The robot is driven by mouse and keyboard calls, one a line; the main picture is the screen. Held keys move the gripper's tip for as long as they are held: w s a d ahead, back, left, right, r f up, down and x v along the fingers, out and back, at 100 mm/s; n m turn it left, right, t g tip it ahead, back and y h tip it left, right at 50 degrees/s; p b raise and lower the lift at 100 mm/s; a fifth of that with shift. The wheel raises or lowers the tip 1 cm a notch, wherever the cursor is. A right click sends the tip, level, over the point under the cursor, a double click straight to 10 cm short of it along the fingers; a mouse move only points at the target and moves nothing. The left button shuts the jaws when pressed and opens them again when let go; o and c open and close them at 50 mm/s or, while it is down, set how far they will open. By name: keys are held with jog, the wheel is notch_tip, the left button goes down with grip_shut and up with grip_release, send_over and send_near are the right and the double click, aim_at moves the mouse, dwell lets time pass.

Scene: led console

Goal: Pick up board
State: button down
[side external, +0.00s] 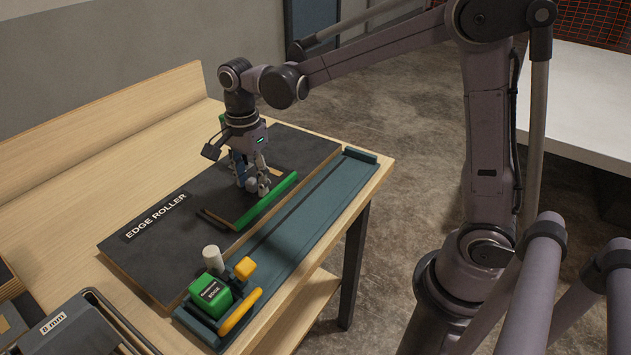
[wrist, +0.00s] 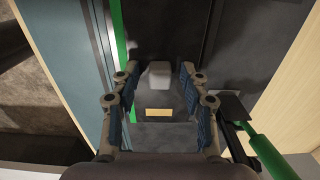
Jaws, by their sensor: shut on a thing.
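The board (side external: 235,206) is a dark, flat panel with a green strip along its near long edge, lying on the black panel in the side external view. It is hard to tell apart from the dark surface around it. In the wrist view, its dark face (wrist: 153,97) shows between the fingers, with a pale grey block (wrist: 158,75) and a small tan patch (wrist: 158,113). My gripper (side external: 256,188) points down over the board and is shut on it, with its fingers (wrist: 160,85) on both sides of the grey block. The exact contact is hidden.
A green block (side external: 209,295), white roller (side external: 213,259) and yellow handle (side external: 240,312) stand at the front end. An 8 mm bin (side external: 65,330) is lower left.

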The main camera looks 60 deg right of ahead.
jog(key=shift+r, duration=0.25)
notch_tip(320, 180, up, 3)
jog(key=shift+f, duration=0.15)
jog(key=s+d+r, duration=0.5)
jog(key=d+r, duration=0.2)
jog(key=d, duration=0.3)
notch_tip(320, 180, up, 5)
jog(key=n, duration=3.6)
send_over(252, 180)
jog(key=shift+f, duration=6.35)
